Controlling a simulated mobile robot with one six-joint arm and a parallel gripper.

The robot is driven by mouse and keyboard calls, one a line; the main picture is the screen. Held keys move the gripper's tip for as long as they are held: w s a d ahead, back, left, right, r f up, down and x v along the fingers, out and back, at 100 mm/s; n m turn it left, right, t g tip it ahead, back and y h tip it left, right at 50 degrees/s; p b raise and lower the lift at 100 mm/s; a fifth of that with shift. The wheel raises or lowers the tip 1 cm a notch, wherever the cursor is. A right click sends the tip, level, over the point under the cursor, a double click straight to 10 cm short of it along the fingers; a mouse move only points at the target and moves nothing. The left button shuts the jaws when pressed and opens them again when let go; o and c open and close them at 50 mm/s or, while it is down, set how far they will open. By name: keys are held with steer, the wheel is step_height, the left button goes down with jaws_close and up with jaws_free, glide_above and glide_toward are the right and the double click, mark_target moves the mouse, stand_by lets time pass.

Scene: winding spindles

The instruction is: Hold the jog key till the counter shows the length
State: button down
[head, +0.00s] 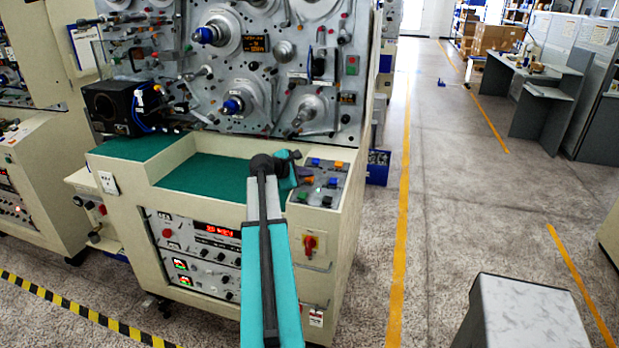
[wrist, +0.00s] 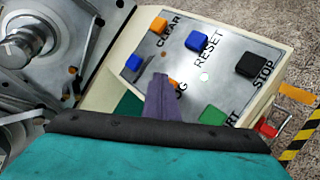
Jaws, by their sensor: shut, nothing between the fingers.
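The key panel (wrist: 225,85) fills the middle of the wrist view. My gripper (wrist: 160,80) is shut and empty, its tips over the panel beside the JOG label. An orange key (wrist: 173,84) there, which looks like the jog key, is mostly hidden behind the fingers; I cannot tell whether they touch or press it. In the head view the panel (head: 337,176) is at the right end of the machine's front, with my arm reaching its left side. A red-lit display (head: 219,229) is on the machine's front and small amber displays (head: 256,43) are above; their figures are unreadable.
Around the fingers are an orange CLEAR key (wrist: 158,25), blue RESET key (wrist: 196,40), black STOP key (wrist: 250,65), green key (wrist: 213,115) and an unlabelled blue key (wrist: 133,62). The spindle board (head: 225,90) rises behind. Open floor (head: 450,200) lies right.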

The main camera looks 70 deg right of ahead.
steer(key=shift+a+r+p, duration=0.2)
steer(key=shift+r+p, duration=0.4)
steer(key=shift+r, duration=0.25)
steer(key=shift+r, duration=0.1)
steer(key=r+p, duration=0.1)
steer(key=r, duration=0.1)
steer(key=a+r+p, duration=0.1)
steer(key=r+p, duration=0.1)
steer(key=shift+a+r, duration=0.15)
steer(key=shift+r, duration=0.15)
stand_by(0.7)
